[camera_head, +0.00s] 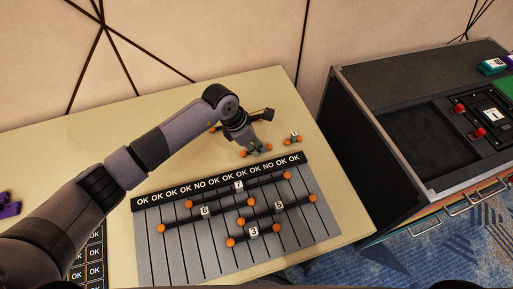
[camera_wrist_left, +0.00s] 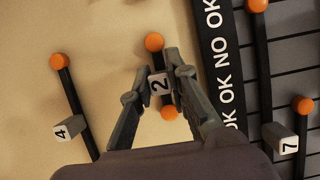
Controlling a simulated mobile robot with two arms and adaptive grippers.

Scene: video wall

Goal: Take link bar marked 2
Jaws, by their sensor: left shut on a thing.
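The link bar marked 2 (camera_wrist_left: 160,84) is a short dark bar with an orange ball at each end and a white number block in its middle. In the left wrist view it lies between the two fingers of my left gripper (camera_wrist_left: 163,80), which is shut on it. In the head view my left gripper (camera_head: 256,148) is over the bar at the table's right side, beyond the board's label strip; the bar is mostly hidden there, with orange balls (camera_head: 243,154) showing beside the fingers. My right gripper is not in view.
The grey board (camera_head: 185,255) with its OK/NO strip (camera_head: 217,181) carries bars marked 7, 6, 5 and 3. The bar marked 4 (camera_wrist_left: 62,130) lies close by on the table. Another small bar (camera_head: 293,139) lies to the right. A black case (camera_head: 400,125) stands beyond the table edge.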

